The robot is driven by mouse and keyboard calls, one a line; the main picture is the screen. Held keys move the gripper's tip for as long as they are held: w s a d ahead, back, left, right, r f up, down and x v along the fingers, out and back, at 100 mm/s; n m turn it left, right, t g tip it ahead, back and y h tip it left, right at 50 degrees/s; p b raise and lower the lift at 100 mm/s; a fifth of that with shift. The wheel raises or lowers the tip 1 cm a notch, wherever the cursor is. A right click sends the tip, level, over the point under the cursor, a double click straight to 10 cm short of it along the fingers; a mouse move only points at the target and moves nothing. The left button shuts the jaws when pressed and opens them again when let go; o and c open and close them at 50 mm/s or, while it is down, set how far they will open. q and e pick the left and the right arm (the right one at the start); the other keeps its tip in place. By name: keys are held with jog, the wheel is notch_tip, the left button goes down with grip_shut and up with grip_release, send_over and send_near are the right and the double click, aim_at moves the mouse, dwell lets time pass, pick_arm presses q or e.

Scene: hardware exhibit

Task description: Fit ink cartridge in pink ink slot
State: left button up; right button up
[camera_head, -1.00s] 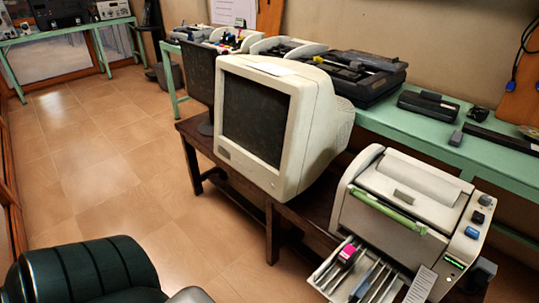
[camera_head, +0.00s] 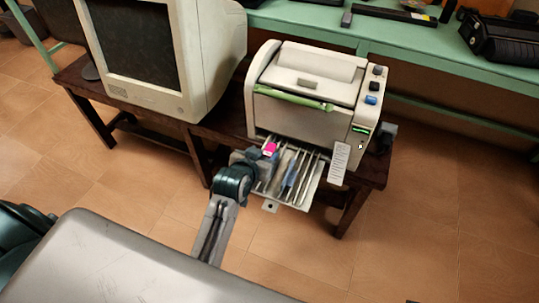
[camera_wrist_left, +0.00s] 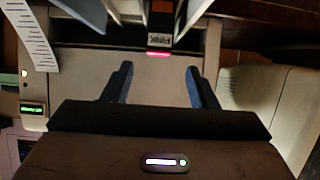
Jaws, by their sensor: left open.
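A magenta-topped ink cartridge (camera_head: 269,149) stands at the left side of the printer's pulled-out slotted tray (camera_head: 300,198). In the left wrist view, a dark block marked PINK (camera_wrist_left: 161,34) with a glowing pink edge lies ahead, between the directions of the two fingers. My left gripper (camera_head: 258,161) is at the tray's left side, close to the cartridge in the head view. In the left wrist view my left gripper (camera_wrist_left: 158,72) has its blue fingers wide apart, with nothing between the tips. How deep the cartridge sits is hidden. My right gripper is out of view.
The cream printer (camera_head: 305,95) stands on a dark wooden table (camera_head: 362,178), beside a bulky monitor (camera_head: 160,55). A paper tag (camera_head: 339,160) hangs at the tray's right. A green bench (camera_head: 420,60) runs behind. Floor in front is clear.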

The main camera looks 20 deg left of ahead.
aim_at(268, 152)
pick_arm(q)
jog(key=shift+w+f, duration=0.35)
jog(key=shift+w, duration=0.25)
jog(key=x, duration=0.4)
jog(key=shift+d+f, duration=0.2)
jog(key=shift+f, duration=0.3)
jog(key=shift+w+f, duration=0.15)
jog(key=shift+w, duration=0.05)
jog(key=shift+c, duration=0.6)
jog(key=c, duration=1)
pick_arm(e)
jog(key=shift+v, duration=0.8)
